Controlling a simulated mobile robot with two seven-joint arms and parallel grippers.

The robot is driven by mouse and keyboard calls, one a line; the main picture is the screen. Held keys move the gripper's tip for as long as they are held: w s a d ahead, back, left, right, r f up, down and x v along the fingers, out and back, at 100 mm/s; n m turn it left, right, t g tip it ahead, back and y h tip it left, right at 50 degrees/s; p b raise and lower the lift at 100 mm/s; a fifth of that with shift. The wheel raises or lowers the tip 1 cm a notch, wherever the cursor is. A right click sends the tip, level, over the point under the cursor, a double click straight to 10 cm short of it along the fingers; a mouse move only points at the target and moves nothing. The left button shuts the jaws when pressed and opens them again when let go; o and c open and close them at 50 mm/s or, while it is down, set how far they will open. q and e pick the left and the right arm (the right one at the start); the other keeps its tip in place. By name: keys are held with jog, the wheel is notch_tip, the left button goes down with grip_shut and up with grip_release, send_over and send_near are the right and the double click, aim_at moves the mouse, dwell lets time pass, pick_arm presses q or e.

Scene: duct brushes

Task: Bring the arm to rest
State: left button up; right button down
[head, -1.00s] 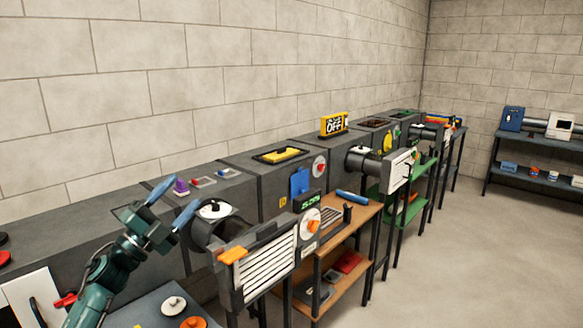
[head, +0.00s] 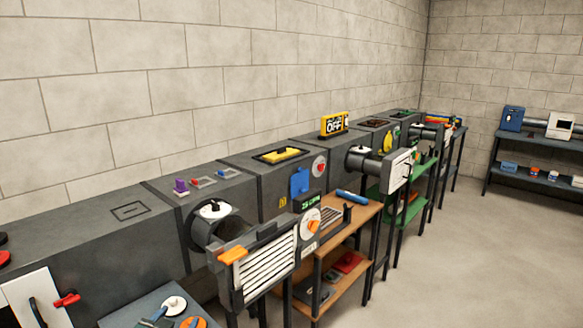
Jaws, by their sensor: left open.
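The rest of that arm is below the frame. My right gripper is not in view.
A long dark duct (head: 100,232) runs along the block wall. A louvred grille (head: 268,262) juts out beside the open round port. A wooden bench (head: 352,222) stands to its right. The floor at right is clear.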

pick_arm(q)
jog(key=s+d+f+g+h, duration=0.1)
jog(key=s+d+f, duration=0.2)
jog(key=s, duration=0.6)
jog(key=s+d+f+g, duration=0.1)
jog(key=s+d+f, duration=0.2)
jog(key=s, duration=0.6)
jog(key=s+d+f+g+h, duration=0.1)
jog(key=s+d+f+g, duration=0.1)
jog(key=s+d, duration=0.3)
jog(key=s+f, duration=0.1)
jog(key=s, duration=0.3)
jog(key=shift+d+f+n+h, duration=0.3)
jog(key=shift+n, duration=0.1)
jog(key=shift+s, duration=0.1)
